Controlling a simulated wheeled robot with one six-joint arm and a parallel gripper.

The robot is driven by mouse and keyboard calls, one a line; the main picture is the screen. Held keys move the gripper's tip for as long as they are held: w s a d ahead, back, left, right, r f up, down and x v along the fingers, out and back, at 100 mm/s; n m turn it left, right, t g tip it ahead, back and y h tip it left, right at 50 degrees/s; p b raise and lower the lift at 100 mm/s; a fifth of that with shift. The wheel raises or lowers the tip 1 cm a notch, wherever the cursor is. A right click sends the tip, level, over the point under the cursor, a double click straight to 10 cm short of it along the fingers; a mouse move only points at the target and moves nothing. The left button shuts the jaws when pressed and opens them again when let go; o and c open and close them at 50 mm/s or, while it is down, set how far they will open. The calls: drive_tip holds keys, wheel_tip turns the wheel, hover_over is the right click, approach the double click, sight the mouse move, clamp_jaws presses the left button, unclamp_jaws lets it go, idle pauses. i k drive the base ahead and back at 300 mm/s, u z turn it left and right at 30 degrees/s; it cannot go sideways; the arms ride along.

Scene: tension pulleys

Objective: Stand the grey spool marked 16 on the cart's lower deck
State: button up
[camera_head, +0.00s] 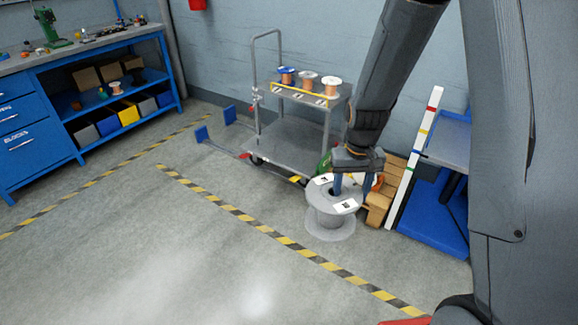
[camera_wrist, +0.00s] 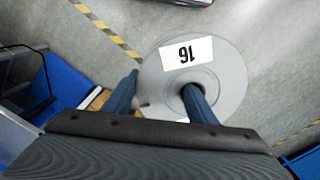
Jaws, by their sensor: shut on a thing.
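The large grey spool (camera_head: 323,220) is upright below my gripper (camera_head: 352,187), in front of the cart's right end. White labels lie on its top flange, and in the wrist view the spool (camera_wrist: 228,62) shows the label 16. My gripper (camera_wrist: 160,87) is shut on it, one finger in the centre hole and the other outside the flange's edge. I cannot tell whether its bottom flange touches the floor. The cart (camera_head: 279,36) stands by the wall; its lower deck (camera_head: 290,146) looks empty in the part I see.
Several small spools (camera_head: 309,79) stand on the cart's top deck behind a yellow bar. Wooden blocks (camera_head: 379,205), a striped post (camera_head: 415,155) and a blue shelf unit (camera_head: 430,225) crowd the right. A blue workbench (camera_head: 40,150) stands left. The middle floor is clear.

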sight(301, 161)
drive_tip(key=u, duration=0.75)
drive_tip(key=i, duration=0.95)
drive_tip(key=u, duration=0.85)
drive_tip(key=i, duration=1.3)
drive_tip(key=z, duration=0.75)
drive_tip(key=i, duration=0.75)
drive_tip(key=z, duration=1.1)
drive_tip(key=i, duration=0.4)
drive_tip(key=z, duration=0.4)
